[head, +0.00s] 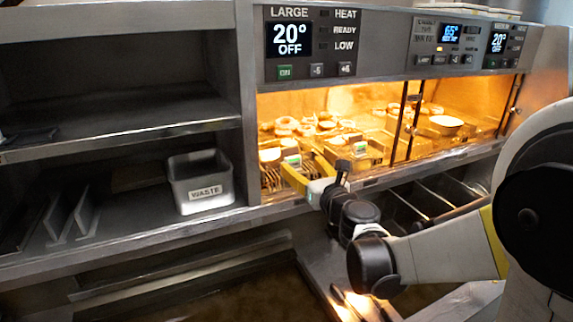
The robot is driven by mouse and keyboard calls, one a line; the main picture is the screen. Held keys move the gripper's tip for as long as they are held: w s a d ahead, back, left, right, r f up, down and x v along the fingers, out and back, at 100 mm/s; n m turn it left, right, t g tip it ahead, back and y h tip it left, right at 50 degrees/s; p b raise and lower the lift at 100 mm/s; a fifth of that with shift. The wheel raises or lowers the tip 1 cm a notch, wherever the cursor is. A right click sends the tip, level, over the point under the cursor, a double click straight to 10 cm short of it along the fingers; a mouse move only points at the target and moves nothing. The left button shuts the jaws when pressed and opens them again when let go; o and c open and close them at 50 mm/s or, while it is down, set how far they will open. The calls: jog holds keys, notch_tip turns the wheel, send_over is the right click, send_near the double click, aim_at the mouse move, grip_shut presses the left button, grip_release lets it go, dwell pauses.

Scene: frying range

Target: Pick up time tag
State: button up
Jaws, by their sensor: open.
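A small white and green tag (292,160) shows at the front left of the lit warming cabinet; I take it to be a time tag. A similar tag (360,146) shows farther right, at a wire basket. My gripper (300,160) reaches into the cabinet opening from the front, with its yellow fingers spread apart. In this view the first tag appears between or just beyond the fingertips; I cannot tell whether they touch it. The gripper and its wrist hide part of the racks below. Any writing on the tags is too small to read.
The lit cabinet (470,110) holds round fried items (285,126) and a pale round bowl (446,121). Its control panel overhangs the opening, and dark upright rods (399,120) stand in it. A metal WASTE bin (201,182) sits on the left shelf. Empty compartments (430,195) lie below right.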

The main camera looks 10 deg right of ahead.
aim_at(294, 158)
jog(key=w, duration=0.3)
jog(key=w+a, duration=0.1)
jog(key=w, duration=0.2)
jog(key=shift+w+a+f+b, duration=0.1)
jog(key=shift+f+b, duration=0.05)
jog(key=shift+b, duration=0.25)
jog(key=c, duration=1.1)
